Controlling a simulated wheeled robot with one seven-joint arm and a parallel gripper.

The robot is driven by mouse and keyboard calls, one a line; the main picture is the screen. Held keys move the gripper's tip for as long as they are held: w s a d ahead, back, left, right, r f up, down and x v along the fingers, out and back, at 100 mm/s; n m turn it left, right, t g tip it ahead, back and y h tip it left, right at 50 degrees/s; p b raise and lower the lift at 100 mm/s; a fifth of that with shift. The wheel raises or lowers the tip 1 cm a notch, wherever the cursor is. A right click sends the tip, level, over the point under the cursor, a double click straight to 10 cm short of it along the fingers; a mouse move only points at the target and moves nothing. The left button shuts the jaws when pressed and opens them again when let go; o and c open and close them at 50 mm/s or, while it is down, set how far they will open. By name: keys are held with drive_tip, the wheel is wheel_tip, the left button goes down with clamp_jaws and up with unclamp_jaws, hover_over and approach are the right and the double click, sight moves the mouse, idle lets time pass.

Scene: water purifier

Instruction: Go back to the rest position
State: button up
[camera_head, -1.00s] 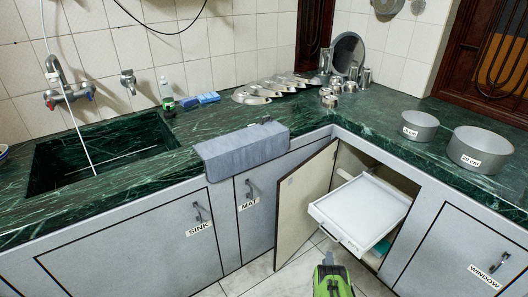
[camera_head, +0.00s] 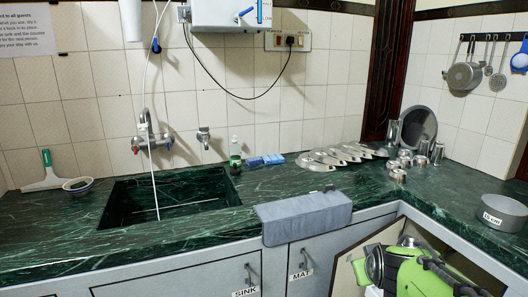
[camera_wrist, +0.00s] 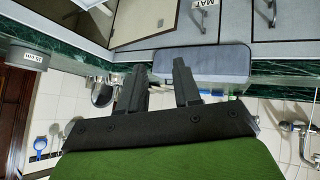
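My gripper (camera_wrist: 160,66) shows in the wrist view, which is upside down. Its two dark fingers stand apart with nothing between them, so it is open and empty. The grey mat (camera_wrist: 205,64) and the cabinet fronts lie beyond the fingers. In the head view, my green and black arm is folded at the lower right, in front of the corner cabinet. I cannot make out the fingers there.
The grey mat (camera_head: 303,216) hangs over the counter's front edge. The cabinet door (camera_head: 350,262) beside my arm stands open. A small pot (camera_head: 503,212) stands on the right counter (camera_head: 450,205). The sink (camera_head: 165,199) is at left. Metal ware (camera_head: 398,174) fills the back corner.

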drive_tip(key=s+a+r+m+g+y+p, duration=0.15)
drive_tip(key=s+a, duration=0.35)
drive_tip(key=s, duration=0.8)
drive_tip(key=s+a+r+g+y, duration=0.15)
drive_tip(key=s+a, duration=0.25)
drive_tip(key=s, duration=1)
wheel_tip(320, 180, up, 16)
drive_tip(key=p, duration=1.6)
drive_tip(key=shift+w+f, duration=0.15)
drive_tip(key=shift+w, duration=0.25)
drive_tip(key=shift+d, duration=0.1)
